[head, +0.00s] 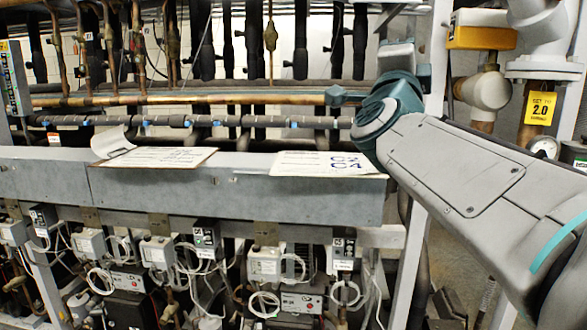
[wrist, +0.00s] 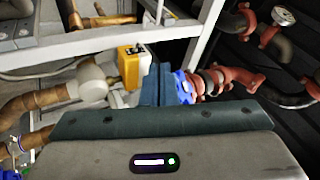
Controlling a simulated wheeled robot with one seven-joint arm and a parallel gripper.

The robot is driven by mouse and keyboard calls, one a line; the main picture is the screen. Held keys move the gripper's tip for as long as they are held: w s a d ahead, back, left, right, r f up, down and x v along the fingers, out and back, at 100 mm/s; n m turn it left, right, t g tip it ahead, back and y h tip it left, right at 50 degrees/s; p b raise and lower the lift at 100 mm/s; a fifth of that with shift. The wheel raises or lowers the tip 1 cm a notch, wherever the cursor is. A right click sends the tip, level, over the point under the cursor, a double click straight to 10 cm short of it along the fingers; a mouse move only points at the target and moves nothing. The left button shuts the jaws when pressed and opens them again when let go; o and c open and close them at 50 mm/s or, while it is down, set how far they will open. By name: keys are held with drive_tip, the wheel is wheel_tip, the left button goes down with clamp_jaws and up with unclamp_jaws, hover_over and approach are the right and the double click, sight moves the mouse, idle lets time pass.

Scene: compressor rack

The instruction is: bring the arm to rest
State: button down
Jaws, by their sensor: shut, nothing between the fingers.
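In the wrist view my gripper (wrist: 158,84) shows its dark teal fingers together at the middle, beyond the grey palm. The fingers are shut and hold nothing. In the head view my grey arm comes in from the right and reaches up to a teal joint in front of the rack.
A grey beam (head: 230,190) crosses the rack, with paper sheets (head: 325,163) lying on it. Copper pipes (head: 190,99) run behind. A yellow box (head: 482,37) and yellow tag (head: 540,107) are at right. Red pipe fittings (wrist: 235,75) are beyond the fingers.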

drive_tip(key=a+f+n+g+y+p, duration=0.2)
drive_tip(key=a+f+n+g+y, duration=0.2)
drive_tip(key=f+n+y, duration=0.5)
drive_tip(key=a+f+n+g+y+p, duration=0.25)
drive_tip(key=f+n, duration=0.35)
drive_tip(key=f, duration=0.7)
drive_tip(key=s+d+f+n+g+h+p, duration=0.2)
drive_tip(key=s+f+n+g, duration=0.4)
drive_tip(key=s+f+g, duration=0.6)
drive_tip(key=s+d+f, duration=0.1)
drive_tip(key=s+f, duration=0.7)
drive_tip(key=s, duration=0.1)
drive_tip(key=shift+s+d+f, duration=0.15)
drive_tip(key=shift+s+f, duration=0.1)
drive_tip(key=shift+f, duration=0.05)
drive_tip(key=shift+g, duration=0.25)
